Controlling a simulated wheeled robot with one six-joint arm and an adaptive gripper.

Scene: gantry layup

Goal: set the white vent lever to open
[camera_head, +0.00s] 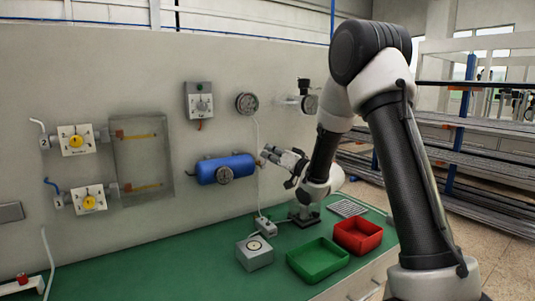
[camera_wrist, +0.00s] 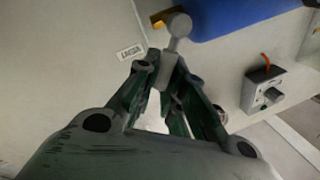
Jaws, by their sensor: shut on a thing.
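The white vent lever (camera_wrist: 180,26) shows in the wrist view as a pale stem with a round knob, next to a brass fitting at the end of the blue tank (camera_wrist: 235,12). My gripper (camera_wrist: 166,72) is shut on the lever's stem, with the knob standing out past the fingertips. In the head view my gripper (camera_head: 268,153) is at the right end of the blue tank (camera_head: 228,168); the lever is too small to tell apart from the fingers there. I cannot tell which setting the lever points to.
A grey dial box (camera_head: 199,102) and a round gauge (camera_head: 246,103) are on the wall above the tank. Yellow-knobbed valve plates (camera_head: 77,141) are at the left. A green bin (camera_head: 318,262), red bin (camera_head: 358,236) and grey box (camera_head: 254,254) stand on the green bench (camera_head: 180,268).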

